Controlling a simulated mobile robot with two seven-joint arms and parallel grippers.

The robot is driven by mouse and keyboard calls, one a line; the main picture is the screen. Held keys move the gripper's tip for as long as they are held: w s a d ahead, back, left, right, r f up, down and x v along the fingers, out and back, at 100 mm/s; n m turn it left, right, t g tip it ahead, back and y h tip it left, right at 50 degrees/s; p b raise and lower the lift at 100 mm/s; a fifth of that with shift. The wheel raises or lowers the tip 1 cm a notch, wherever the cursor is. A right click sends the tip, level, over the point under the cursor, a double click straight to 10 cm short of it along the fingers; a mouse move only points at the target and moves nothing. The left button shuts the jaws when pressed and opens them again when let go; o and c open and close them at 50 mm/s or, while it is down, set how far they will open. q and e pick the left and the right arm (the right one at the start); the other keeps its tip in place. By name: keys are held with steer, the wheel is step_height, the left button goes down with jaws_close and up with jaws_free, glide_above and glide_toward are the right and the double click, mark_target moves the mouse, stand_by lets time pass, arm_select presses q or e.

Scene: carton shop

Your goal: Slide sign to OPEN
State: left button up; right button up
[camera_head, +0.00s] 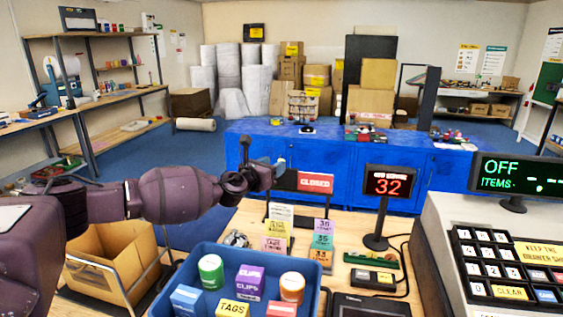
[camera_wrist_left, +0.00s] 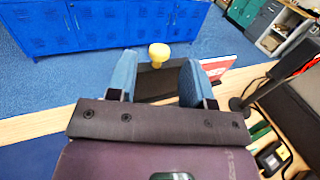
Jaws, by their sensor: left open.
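The sign (camera_head: 315,182) stands at the table's far edge, with a red panel reading CLOSED in white letters. Its red panel also shows in the left wrist view (camera_wrist_left: 217,67), just right of my right-hand finger. My left gripper (camera_head: 277,167) is beside the sign's left end, its arm coming in from the left. In the left wrist view its two blue fingers (camera_wrist_left: 157,80) are apart. A pale yellow knob (camera_wrist_left: 160,54) on a dark bar shows between and just beyond the fingertips; contact cannot be told. My right gripper is not in view.
The display reading 32 (camera_head: 389,183) stands right of the sign. A cash register (camera_head: 500,262) is at the right. A blue bin (camera_head: 170,275) of small goods and price cards (camera_head: 320,241) stand in front. A blue counter (camera_head: 400,170) lies behind.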

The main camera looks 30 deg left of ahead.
arm_select(q)
steer(key=shift+w+d, duration=0.15)
steer(key=shift+w, duration=1)
steer(key=shift+w+d, duration=0.15)
steer(key=shift+w, duration=0.95)
jaws_close()
